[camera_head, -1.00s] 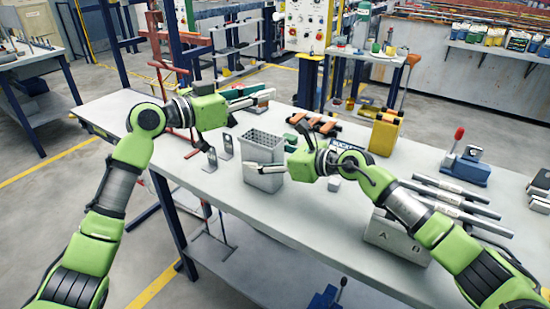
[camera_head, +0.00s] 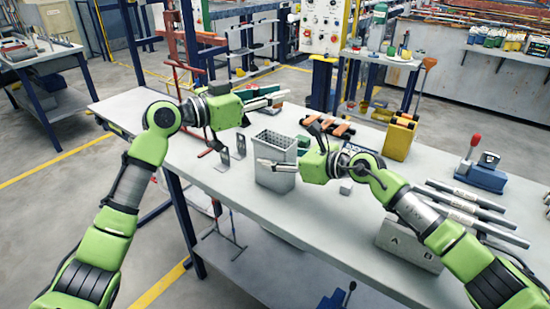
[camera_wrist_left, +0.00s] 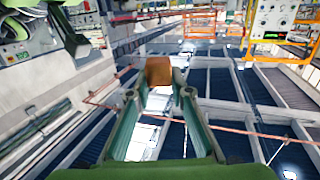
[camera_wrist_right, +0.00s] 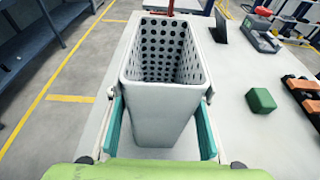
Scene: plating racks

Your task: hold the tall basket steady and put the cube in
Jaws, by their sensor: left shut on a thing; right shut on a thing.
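The tall grey perforated basket (camera_head: 275,179) stands upright on the table. Its open top and holed walls show in the right wrist view (camera_wrist_right: 165,110). My right gripper (camera_head: 268,164) is shut on it, with one finger on either side of its walls below the rim. An orange-brown cube (camera_wrist_left: 159,70) sits between the fingertips of my left gripper (camera_wrist_left: 159,93), which is shut on it. In the head view my left gripper (camera_head: 280,99) is above and behind the basket, apart from it. The cube cannot be made out clearly there.
A green block (camera_wrist_right: 260,100) lies on the table right of the basket. Dark upright plates (camera_head: 224,158) stand to its left. The front left of the table (camera_head: 140,120) is clear.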

